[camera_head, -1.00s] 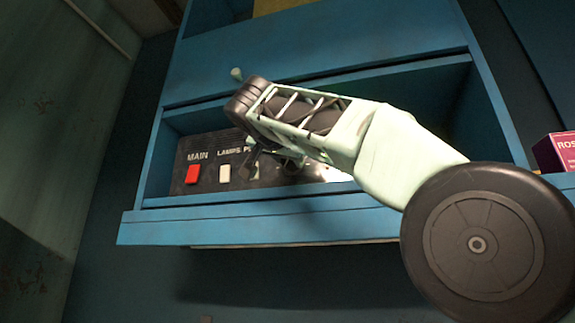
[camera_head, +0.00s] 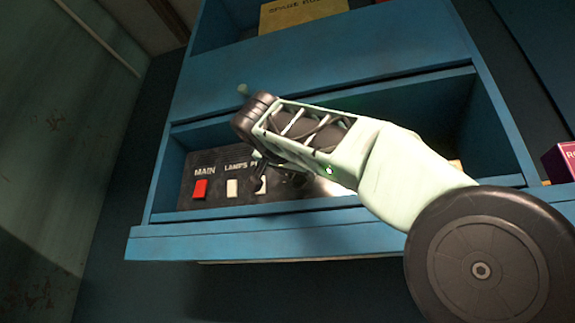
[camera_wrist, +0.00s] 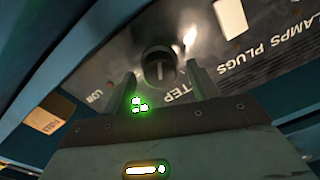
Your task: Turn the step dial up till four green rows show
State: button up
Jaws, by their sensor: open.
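The step dial (camera_wrist: 159,68) is a dark round knob on the black panel, with a pale pointer line running nearly up and down in the wrist view. The lettering below it is partly covered. My gripper (camera_wrist: 163,83) is open, one finger on each side of the dial; I cannot tell whether they touch it. In the head view my gripper (camera_head: 270,165) reaches to the panel (camera_head: 217,165), and my arm hides the dial. A small cluster of green lit marks (camera_wrist: 138,104) glows near the left finger; I cannot tell what surface it is on.
The panel has a red MAIN switch (camera_head: 200,189), a white LAMPS switch (camera_head: 232,188) and a partly hidden third switch (camera_head: 261,185). A yellow box (camera_head: 300,12) stands above, a purple-red box (camera_head: 565,160) at right.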

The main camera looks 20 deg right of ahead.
jog(key=b+v, duration=0.3)
jog(key=v, duration=1.4)
jog(key=shift+f, duration=0.1)
jog(key=w+a+f+n+g+y, duration=0.25)
jog(key=w+f+n+y, duration=0.25)
jog(key=w+f+n, duration=0.55)
jog(key=s+a+f+n+g+y, duration=0.1)
jog(key=a+f+n+g+y, duration=0.15)
jog(key=f, duration=1.25)
jog(key=s+a+f+n+g+y, duration=0.1)
jog(key=s+f+n+g+y, duration=0.15)
jog(key=f, duration=1.25)
jog(key=s+d+f+n+g, duration=0.1)
jog(key=s+d+f+g, duration=0.2)
jog(key=s+f, duration=1)
jog(key=s+d+f+n+g, duration=0.2)
jog(key=s+d+f+g, duration=0.2)
jog(key=s+f, duration=0.8)
notch_tip(320, 180, down, 2)
jog(key=d, duration=0.2)
jog(key=shift+s+d+y, duration=0.35)
jog(key=shift+s+y, duration=0.05)
